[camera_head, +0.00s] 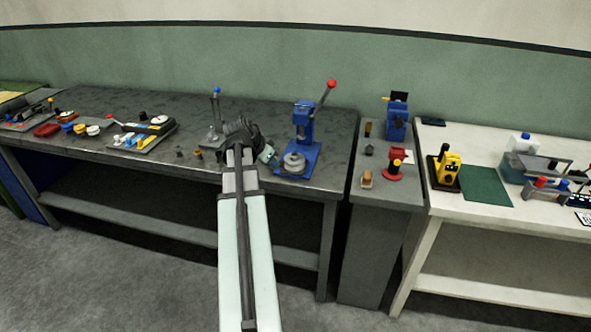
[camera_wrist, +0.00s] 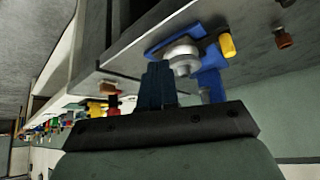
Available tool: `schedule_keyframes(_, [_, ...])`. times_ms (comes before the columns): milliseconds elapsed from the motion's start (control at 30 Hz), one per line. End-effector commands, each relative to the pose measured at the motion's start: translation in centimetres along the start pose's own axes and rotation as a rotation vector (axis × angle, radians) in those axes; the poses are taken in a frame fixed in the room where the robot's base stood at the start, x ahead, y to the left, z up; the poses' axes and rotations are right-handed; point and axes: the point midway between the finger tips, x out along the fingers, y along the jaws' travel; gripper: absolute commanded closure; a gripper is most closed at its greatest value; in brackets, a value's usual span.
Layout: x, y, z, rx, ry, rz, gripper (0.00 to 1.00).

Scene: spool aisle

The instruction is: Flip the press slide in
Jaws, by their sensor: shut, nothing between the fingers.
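The blue press (camera_head: 303,125) stands near the right end of the dark grey bench, with a red-knobbed lever (camera_head: 326,95) leaning up and right. A round grey piece (camera_head: 295,161) sits on its blue base (camera_head: 298,174). The wrist view shows the same round grey piece (camera_wrist: 183,56) and a yellow knob (camera_wrist: 227,45) beside it. I cannot tell for sure which part is the slide. My gripper (camera_head: 273,160) is just left of the press base. Its dark fingers (camera_wrist: 158,72) are shut together, empty, and look apart from the press in the wrist view.
A small stand with a blue-knobbed lever (camera_head: 216,105) is close left of my arm. Small parts (camera_head: 198,153) lie on the bench left of it. A narrow grey stand (camera_head: 385,190) with a red device (camera_head: 394,166) is right of the press, beside a white table (camera_head: 490,222).

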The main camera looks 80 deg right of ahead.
Motion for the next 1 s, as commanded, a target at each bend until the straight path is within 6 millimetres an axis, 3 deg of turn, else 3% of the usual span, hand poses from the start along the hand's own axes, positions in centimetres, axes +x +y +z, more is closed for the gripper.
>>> schedule_keyframes(500, [0.0,1.9,-0.9,0.699,0.077,0.085,1.0])
schedule_keyframes(700, [0.0,1.9,-0.9,0.85,0.082,0.084,1.0])
schedule_keyframes(1000, [0.0,1.9,-0.9,0.901,0.084,0.081,1.0])
